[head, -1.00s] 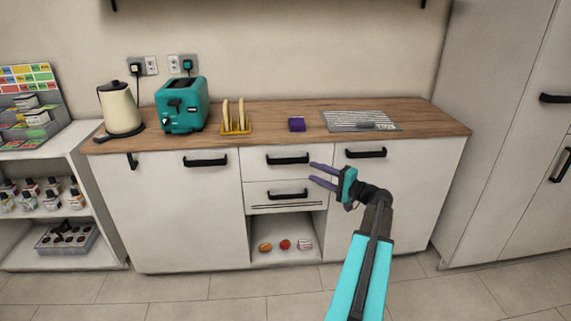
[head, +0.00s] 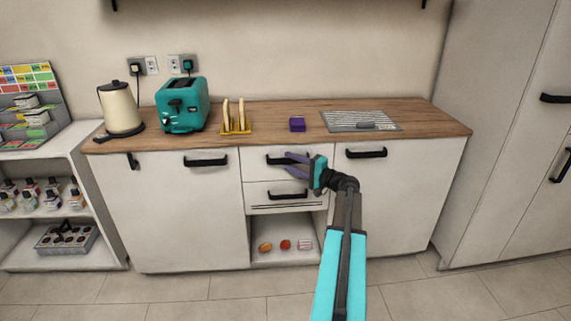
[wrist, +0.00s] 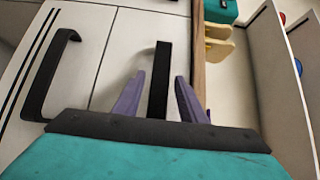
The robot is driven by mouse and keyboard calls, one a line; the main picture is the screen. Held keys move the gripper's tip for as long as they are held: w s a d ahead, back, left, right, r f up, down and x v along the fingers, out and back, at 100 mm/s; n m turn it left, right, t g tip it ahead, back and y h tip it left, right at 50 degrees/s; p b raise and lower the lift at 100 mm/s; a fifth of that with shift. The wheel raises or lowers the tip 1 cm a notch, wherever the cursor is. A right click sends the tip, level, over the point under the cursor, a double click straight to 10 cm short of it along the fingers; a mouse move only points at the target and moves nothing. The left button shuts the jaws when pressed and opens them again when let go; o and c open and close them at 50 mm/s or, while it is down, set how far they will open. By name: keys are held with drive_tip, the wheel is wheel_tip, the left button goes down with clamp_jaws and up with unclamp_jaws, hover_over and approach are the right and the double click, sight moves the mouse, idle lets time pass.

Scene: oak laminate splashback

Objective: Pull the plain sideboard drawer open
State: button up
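The plain drawer (head: 258,173) is the upper of two white drawers in the middle of the sideboard (head: 180,215). It is shut, flush with the fronts beside it. Its black bar handle (head: 275,161) is partly hidden behind my fingers in the head view. My gripper (head: 288,161) is open, with purple fingers pointing at this drawer. In the wrist view the plain drawer's handle (wrist: 160,80) stands between the two fingers (wrist: 157,92), one on each side, with gaps visible. I cannot tell how deep the fingers reach around it.
The lower drawer, marked with dark lines, has its own handle (head: 288,195), close below my gripper. A door handle (head: 365,153) is to the right. The worktop (head: 270,123) holds a toaster (head: 182,106), a toast rack and a purple box (head: 297,124). The floor in front is clear.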

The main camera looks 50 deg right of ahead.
drive_tip(key=shift+w, duration=1)
drive_tip(key=shift+c, duration=0.3)
